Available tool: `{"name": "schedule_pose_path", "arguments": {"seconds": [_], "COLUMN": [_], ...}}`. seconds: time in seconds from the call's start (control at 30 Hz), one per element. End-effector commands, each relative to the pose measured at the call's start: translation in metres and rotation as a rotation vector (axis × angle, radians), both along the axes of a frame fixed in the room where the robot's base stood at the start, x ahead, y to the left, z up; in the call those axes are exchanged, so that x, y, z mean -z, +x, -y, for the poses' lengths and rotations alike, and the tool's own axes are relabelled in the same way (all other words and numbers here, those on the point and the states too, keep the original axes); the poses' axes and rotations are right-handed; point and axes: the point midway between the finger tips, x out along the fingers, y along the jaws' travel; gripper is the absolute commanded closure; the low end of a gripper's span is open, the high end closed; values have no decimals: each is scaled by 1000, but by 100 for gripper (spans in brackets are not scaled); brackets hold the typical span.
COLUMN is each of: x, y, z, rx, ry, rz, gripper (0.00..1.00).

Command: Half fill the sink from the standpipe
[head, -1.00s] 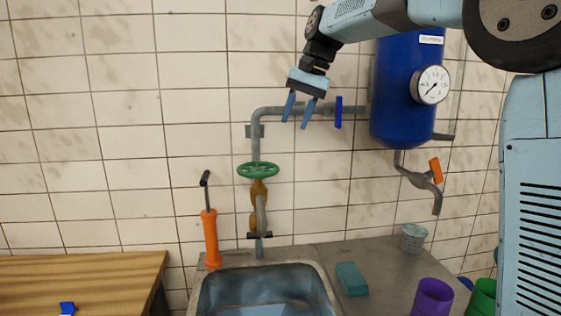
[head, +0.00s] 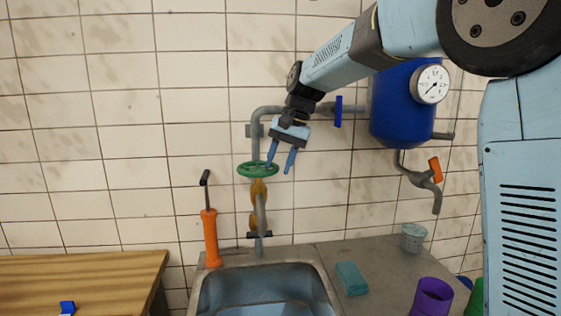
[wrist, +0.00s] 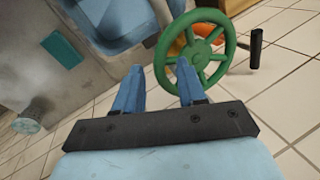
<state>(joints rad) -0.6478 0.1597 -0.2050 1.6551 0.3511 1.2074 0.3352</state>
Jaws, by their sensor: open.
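The sink (head: 265,290) is a steel basin at the bottom centre of the head view, with a bluish inside; its water level is hard to tell. The standpipe (head: 261,215) rises behind it, with a green handwheel (head: 257,170) on a brass valve body (head: 258,190). My gripper (head: 281,170) is open and empty, just right of the handwheel in the head view. In the wrist view the green handwheel (wrist: 195,52) lies beyond the fingertips, up and to the right, with the blue fingers (wrist: 157,85) apart. I see no clear contact with the wheel.
An orange hand pump (head: 210,238) stands left of the standpipe. A blue tank (head: 400,110) with a gauge (head: 430,84) and an orange-handled tap (head: 435,170) hangs right. A teal sponge (head: 351,278), a grey cup (head: 413,237) and a purple cup (head: 432,297) stand on the counter.

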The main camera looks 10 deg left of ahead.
Motion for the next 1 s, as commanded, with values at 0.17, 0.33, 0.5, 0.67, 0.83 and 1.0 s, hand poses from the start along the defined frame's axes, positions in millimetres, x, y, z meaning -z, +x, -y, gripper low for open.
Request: {"name": "schedule_pose_path", "arguments": {"seconds": [0.17,0.33,0.5,0.67,0.83,1.0], "x": [0,0,0,2,3,4], "y": [0,0,0,0,1,8], "z": [0,0,1,2,3,4], "rx": [0,0,1,1,-8,-104], "ry": [0,0,-1,-4,-6,-8], "rz": [0,0,-1,-3,-5,-7], "gripper": [60,74,91,100,100,100]}}
